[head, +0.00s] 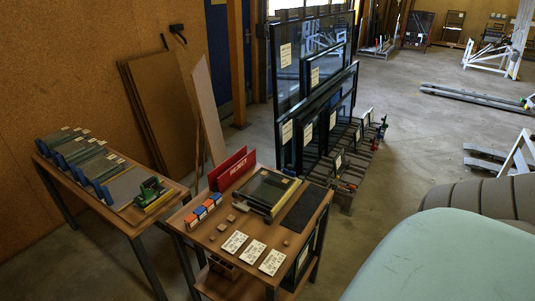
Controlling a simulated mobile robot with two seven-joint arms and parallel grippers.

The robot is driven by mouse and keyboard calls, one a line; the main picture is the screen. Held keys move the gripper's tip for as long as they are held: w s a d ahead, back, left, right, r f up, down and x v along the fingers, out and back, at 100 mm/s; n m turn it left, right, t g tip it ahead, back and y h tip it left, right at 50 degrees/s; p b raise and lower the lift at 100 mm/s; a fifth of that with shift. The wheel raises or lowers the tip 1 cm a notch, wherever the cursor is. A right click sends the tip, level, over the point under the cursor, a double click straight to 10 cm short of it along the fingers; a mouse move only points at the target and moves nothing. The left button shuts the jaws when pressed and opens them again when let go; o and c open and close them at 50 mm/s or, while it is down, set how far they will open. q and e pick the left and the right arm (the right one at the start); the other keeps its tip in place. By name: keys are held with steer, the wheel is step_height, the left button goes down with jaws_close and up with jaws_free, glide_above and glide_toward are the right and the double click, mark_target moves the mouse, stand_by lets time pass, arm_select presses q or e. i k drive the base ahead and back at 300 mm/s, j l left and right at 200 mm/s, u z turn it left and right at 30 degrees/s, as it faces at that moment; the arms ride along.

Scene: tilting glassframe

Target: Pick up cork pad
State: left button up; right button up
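Several small tan blocks that look like cork pads lie on the brown table in the middle of the head view. Another small cork pad (285,243) lies alone to the right, near the white cards. They are too small to make out in detail. Neither of my grippers shows in the head view.
The brown table (262,229) also holds a framed glass pane (265,190), a dark mat (304,208), white cards (253,251), blue-and-orange boxes (203,212) and a red sign (232,168). A side table (172,201) stands left. A glass rack (312,95) stands behind.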

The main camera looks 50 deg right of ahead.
mark_target(222, 226)
steer(key=i+z, duration=0.1)
steer(key=z, duration=0.3)
steer(key=j+z, duration=0.15)
steer(key=z, duration=0.25)
steer(key=i+j+z, duration=0.15)
steer(key=z, duration=0.25)
steer(key=j+z, duration=0.15)
steer(key=z, duration=0.25)
